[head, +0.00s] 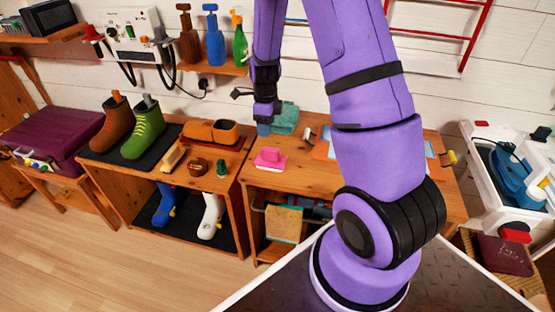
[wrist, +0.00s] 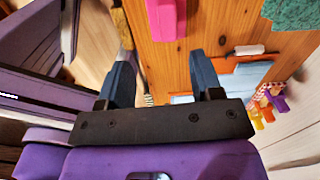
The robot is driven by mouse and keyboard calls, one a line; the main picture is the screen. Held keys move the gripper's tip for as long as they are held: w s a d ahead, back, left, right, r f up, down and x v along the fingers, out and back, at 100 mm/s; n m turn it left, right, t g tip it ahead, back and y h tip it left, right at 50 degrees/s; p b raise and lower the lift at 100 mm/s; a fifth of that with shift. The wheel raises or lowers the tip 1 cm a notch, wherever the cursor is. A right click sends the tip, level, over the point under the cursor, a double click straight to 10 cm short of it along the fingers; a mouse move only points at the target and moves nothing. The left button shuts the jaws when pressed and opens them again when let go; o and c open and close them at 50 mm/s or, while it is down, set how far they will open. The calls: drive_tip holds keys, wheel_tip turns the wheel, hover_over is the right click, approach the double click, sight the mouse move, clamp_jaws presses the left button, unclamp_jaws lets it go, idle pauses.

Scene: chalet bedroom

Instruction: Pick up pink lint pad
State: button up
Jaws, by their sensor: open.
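The pink lint pad (head: 270,159) lies on the wooden bench top, near its left front edge, with a raised pink handle on it. In the wrist view, part of the pink pad (wrist: 166,16) shows at the top edge, beyond my fingertips and cut off by the frame. My gripper (head: 264,130) hangs pointing down over the bench, behind the pad in the head view. In the wrist view, my gripper (wrist: 160,62) has its two blue-grey fingers apart with nothing between them. The gripper is open and apart from the pad.
A teal cloth (head: 285,117) lies at the back of the bench beside my gripper. Orange and blue sheets (wrist: 235,78) and a white block (wrist: 249,49) lie nearby. A shoe bench (head: 171,184) stands left. My arm covers much of the bench's right side.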

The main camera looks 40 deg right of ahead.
sight(271, 149)
drive_tip(key=shift+d+f+m, duration=0.4)
drive_tip(key=shift+f, duration=0.45)
wheel_tip(271, 149, down, 5)
drive_tip(key=shift+f, duration=0.1)
drive_tip(key=shift+d+f, duration=0.15)
drive_tip(key=shift+f, duration=1.15)
drive_tip(key=shift+d+f, duration=0.15)
drive_tip(key=shift+f, duration=1.1)
clamp_jaws()
drive_tip(key=shift+r, duration=0.15)
wheel_tip(271, 149, up, 10)
drive_tip(key=shift+f, duration=0.1)
